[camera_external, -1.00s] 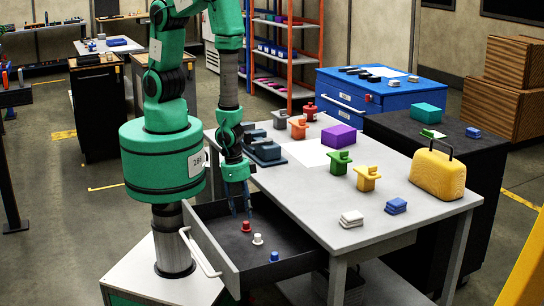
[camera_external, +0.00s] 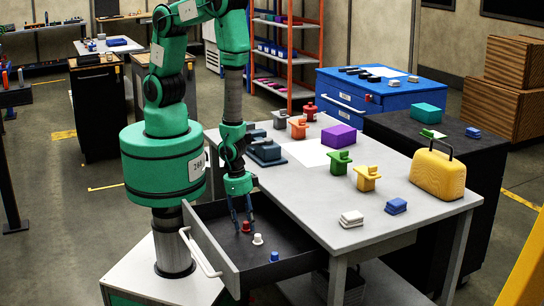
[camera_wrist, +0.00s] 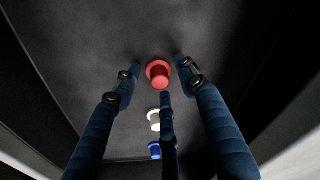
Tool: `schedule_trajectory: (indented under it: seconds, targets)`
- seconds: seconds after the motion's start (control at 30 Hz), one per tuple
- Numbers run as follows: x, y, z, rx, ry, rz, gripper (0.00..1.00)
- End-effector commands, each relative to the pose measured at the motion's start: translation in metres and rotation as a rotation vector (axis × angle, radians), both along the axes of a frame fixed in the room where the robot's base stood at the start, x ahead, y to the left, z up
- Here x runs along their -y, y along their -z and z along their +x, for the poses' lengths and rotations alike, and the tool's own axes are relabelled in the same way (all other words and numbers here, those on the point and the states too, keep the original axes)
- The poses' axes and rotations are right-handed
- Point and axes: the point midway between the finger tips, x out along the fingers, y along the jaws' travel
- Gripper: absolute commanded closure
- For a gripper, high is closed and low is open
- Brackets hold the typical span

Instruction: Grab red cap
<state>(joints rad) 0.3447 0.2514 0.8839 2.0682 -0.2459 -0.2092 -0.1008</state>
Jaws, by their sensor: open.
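The red cap (camera_external: 246,226) stands in the open dark drawer, the farthest back of three small caps. In the wrist view the red cap (camera_wrist: 159,74) shows between and beyond the fingertips. My gripper (camera_external: 243,224) is open and points down into the drawer, right at the red cap. Its blue fingers stand on either side of the cap (camera_wrist: 155,85), with a third finger below. Whether any finger touches the cap I cannot tell.
A white cap (camera_external: 258,239) and a blue cap (camera_external: 274,256) sit in the drawer (camera_external: 215,243) in a row nearer the camera. The drawer walls surround my gripper. The grey table (camera_external: 300,205) with colored parts stands to the right.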

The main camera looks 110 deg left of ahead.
Motion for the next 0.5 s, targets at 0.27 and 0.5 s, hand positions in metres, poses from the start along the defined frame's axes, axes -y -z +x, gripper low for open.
schedule_trajectory:
  seconds: [0.27,0.5]
  targets:
    - [0.0000,-0.0001,0.0000,0.000,0.000,0.000,0.64]
    - [0.0001,-0.0001,0.0001,0.000,0.000,0.000,0.94]
